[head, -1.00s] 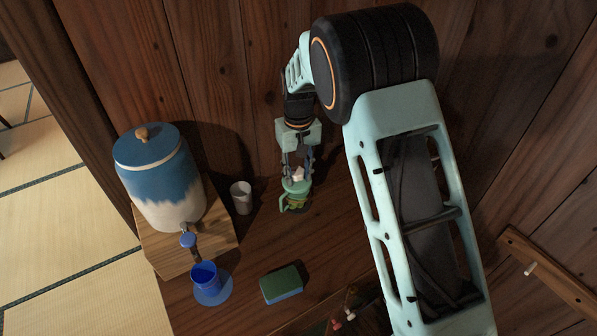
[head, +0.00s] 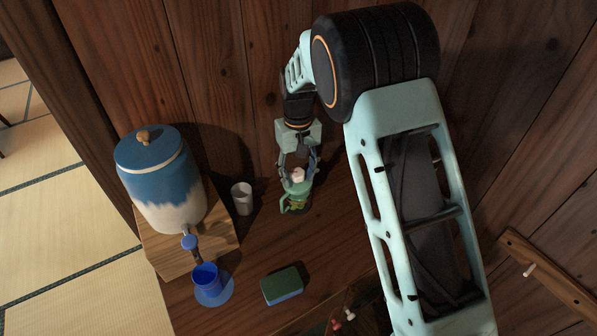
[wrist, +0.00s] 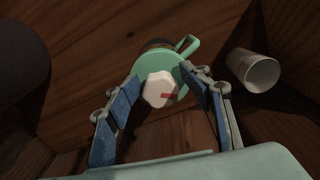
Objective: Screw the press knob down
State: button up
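The white press knob (wrist: 159,89), with a red mark on its side, sits on the green lid (wrist: 178,66) of a press pot with a handle. In the head view the knob (head: 298,175) stands above the green pot (head: 297,194), which is upright on the wooden surface. My gripper (wrist: 161,76) is open, with one blue-padded finger on each side of the knob and visible gaps between. In the head view my gripper (head: 298,170) is directly over the pot, pointing down. The lower stem and inside of the pot are hidden.
A white cup (head: 242,198) stands just left of the pot. Further left, a blue-and-white dispenser (head: 163,190) rests on a wooden block (head: 160,254). A blue cup (head: 205,277) on a saucer and a green-blue sponge (head: 282,286) lie in front. A wooden wall is behind.

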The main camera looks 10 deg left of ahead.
aim_at(298, 174)
notch_tip(298, 174, up, 8)
jog(key=p, duration=0.4)
jog(key=shift+w+f, duration=0.1)
jog(key=shift+w, duration=0.05)
dwell(0.8)
jog(key=n, duration=0.4)
jog(key=shift+f, duration=0.15)
jog(key=n, duration=0.5)
jog(key=shift+a+n, duration=0.15)
jog(key=shift+n, duration=0.25)
jog(key=n, duration=0.4)
jog(key=shift+w+r+b, duration=0.1)
jog(key=shift+r+b, duration=0.15)
jog(key=shift+b, duration=0.1)
jog(key=n, duration=0.4)
jog(key=r+n, duration=0.1)
jog(key=n, duration=0.1)
jog(key=shift+w+a, duration=0.1)
jog(key=shift+w, duration=0.2)
notch_tip(298, 174, down, 10)
jog(key=b, duration=0.6)
jog(key=shift+b, duration=0.4)
jog(key=shift+s, duration=0.1)
